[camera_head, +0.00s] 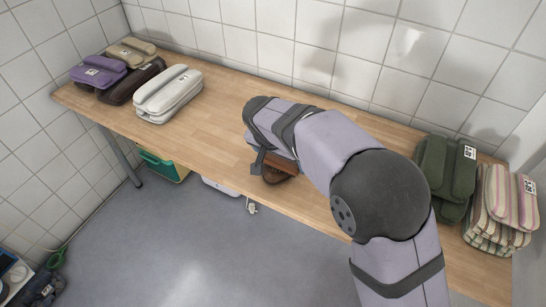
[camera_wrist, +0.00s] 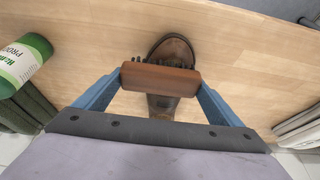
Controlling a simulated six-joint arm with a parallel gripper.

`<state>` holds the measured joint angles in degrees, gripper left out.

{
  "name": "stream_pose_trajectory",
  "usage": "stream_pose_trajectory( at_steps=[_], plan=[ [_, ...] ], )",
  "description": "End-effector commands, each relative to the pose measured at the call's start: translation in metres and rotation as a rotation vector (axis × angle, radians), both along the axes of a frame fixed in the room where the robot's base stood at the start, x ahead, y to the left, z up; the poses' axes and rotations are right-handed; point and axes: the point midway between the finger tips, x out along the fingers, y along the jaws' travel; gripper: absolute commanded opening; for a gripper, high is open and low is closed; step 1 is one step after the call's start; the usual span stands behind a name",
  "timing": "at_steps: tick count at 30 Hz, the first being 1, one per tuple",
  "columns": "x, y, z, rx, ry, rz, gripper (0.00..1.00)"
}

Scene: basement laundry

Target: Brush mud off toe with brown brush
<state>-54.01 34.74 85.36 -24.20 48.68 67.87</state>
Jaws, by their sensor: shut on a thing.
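In the wrist view, my gripper (camera_wrist: 160,82) is shut on a brown wooden brush (camera_wrist: 160,79), held crosswise between its two blue fingers. Dark bristles show along the brush's far edge. A dark brown shoe (camera_wrist: 172,48) lies beneath the brush on the wooden table. Its rounded toe shows beyond the brush, and a darker part shows on the near side. The brush hides the middle of the shoe. I cannot tell whether the bristles touch it, and mud is not clear. In the head view, my arm mostly covers my gripper (camera_head: 259,161), brush and shoe.
A green bottle (camera_wrist: 22,62) lies at left in the wrist view. On the wooden table (camera_head: 222,112), a pale folded bundle (camera_head: 168,95) and several others lie at left. Dark green (camera_head: 447,170) and striped bundles (camera_head: 503,205) lie at right. The table between the pale bundle and my gripper is clear.

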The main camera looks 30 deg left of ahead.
Motion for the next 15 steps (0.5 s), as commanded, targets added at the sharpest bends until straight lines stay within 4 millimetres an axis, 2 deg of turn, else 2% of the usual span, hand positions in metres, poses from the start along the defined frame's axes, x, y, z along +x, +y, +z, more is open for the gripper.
stream_pose_trajectory(
  at_steps=[5, 15],
  plan=[
    [0.001, -0.018, -0.002, -0.001, 0.001, -0.003, 0.72],
    [-0.001, 0.015, 0.001, -0.001, 0.002, 0.001, 0.72]
  ],
)
